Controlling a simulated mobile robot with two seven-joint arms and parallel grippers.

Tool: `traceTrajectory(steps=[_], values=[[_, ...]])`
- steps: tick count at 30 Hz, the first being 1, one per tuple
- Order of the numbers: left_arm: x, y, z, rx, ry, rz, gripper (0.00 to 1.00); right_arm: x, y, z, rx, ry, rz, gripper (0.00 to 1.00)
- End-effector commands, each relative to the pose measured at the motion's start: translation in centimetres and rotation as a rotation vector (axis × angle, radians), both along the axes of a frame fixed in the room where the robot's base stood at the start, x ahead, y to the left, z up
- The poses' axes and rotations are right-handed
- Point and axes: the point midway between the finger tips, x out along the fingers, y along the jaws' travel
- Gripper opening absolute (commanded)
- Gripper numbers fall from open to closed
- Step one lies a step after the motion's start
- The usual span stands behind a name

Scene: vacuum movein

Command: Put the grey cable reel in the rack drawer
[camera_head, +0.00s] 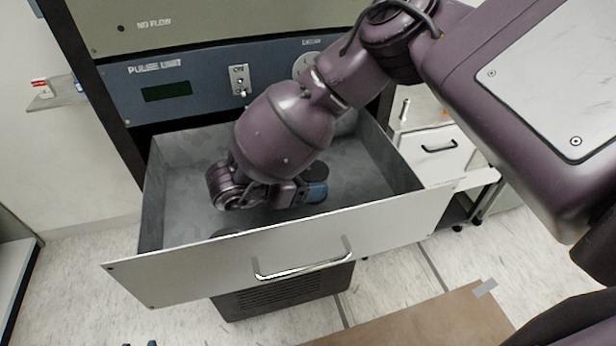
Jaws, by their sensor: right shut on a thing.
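The rack drawer (230,262) is pulled out, with its white front panel and handle toward me and its grey inside open. My right arm reaches down into it from the upper right. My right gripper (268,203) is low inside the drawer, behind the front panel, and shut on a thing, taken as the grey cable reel. The held reel is mostly hidden by the gripper, and I cannot make out its shape. A dark rounded edge (232,232) shows just above the front panel below the gripper; I cannot tell what it belongs to.
A blue thing with a dark round top (315,188) is in the drawer beside the gripper. A grey rounded thing (348,122) sits at the drawer's back right, partly behind my arm. A blue instrument panel (200,85) is above. A brown surface (430,322) lies at the lower right.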

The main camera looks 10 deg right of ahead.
Motion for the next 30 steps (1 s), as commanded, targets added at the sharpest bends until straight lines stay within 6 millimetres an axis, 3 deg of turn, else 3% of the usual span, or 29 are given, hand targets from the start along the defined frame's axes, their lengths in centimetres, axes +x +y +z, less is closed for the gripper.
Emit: traceTrajectory(steps=[11,12,16,27,30], values=[[-0.6,0.1,-0.6,0.0,0.011,0.004,0.43,0.1,0.0,-0.4,0.0,-0.001,0.0,0.36],[-0.6,0.1,-0.5,0.0,0.011,0.004,0.43,0.0,0.0,-0.3,0.0,-0.001,0.0,0.7],[-0.6,0.1,-0.5,0.0,0.01,0.004,0.43,0.0,0.0,-0.2,0.001,-0.001,0.0,0.89],[-0.1,0.0,0.1,0.0,0.002,0.002,0.43,0.1,0.0,0.3,0.0,-0.001,0.0,0.89],[0.0,0.0,-0.3,0.0,0.0,0.0,0.43,-0.2,1.1,0.5,0.003,-0.001,0.001,0.89]])
